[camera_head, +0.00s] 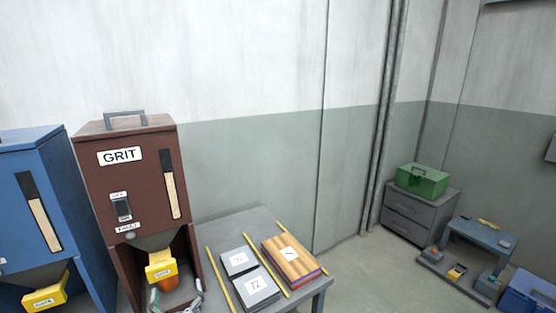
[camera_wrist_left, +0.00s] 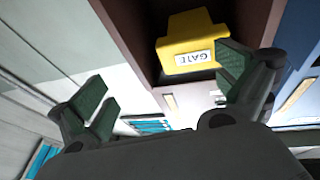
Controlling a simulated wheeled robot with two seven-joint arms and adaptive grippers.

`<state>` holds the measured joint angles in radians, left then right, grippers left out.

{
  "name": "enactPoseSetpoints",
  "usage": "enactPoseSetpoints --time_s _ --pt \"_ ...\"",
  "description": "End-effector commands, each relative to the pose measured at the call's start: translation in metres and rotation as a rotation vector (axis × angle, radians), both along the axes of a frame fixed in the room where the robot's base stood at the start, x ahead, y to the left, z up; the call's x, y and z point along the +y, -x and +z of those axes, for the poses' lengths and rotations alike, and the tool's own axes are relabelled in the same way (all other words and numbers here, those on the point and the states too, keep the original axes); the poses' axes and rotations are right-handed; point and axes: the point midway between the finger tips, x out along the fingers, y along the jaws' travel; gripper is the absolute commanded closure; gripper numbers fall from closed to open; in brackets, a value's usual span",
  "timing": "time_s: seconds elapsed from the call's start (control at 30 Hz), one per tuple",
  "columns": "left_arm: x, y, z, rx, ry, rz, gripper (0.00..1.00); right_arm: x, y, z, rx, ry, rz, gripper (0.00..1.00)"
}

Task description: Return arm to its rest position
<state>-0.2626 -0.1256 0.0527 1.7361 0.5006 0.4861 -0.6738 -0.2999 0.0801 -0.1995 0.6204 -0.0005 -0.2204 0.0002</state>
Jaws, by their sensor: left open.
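My left gripper (camera_head: 176,302) is at the bottom edge of the head view, in front of the lower bay of the brown GRIT hopper (camera_head: 128,170). In the left wrist view my left gripper (camera_wrist_left: 165,95) has its green-padded fingers spread wide with nothing between them. The hopper's yellow gate (camera_head: 160,265) is just above and beyond the fingers. The same yellow gate, labelled GATE, shows in the left wrist view (camera_wrist_left: 188,38), apart from the fingers. An orange item (camera_head: 166,284) is partly visible below the gate. My right gripper is not in view.
A blue hopper (camera_head: 60,205) stands close on the left. A grey table (camera_head: 235,224) on the right holds numbered slabs (camera_head: 258,287), a striped wooden block (camera_head: 290,258) and yellow strips. A cabinet with a green toolbox (camera_head: 422,181) stands far right, with open floor before it.

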Motion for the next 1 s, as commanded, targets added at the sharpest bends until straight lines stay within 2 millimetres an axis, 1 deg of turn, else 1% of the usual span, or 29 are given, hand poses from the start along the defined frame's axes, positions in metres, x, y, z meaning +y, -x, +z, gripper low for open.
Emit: enactPoseSetpoints --time_s 0.23,0.47,0.77,1.0 --pt "-0.029 -0.006 -0.005 0.124 0.009 -0.159 0.0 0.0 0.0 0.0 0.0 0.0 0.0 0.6" --pt "-0.054 -0.004 -0.014 0.254 0.018 -0.284 0.0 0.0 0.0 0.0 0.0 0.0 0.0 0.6" --pt "-0.082 0.011 -0.03 0.445 0.033 -0.412 0.0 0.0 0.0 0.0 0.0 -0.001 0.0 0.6" --pt "-0.099 0.032 -0.044 0.611 0.043 -0.484 0.0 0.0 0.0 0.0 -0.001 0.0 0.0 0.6"
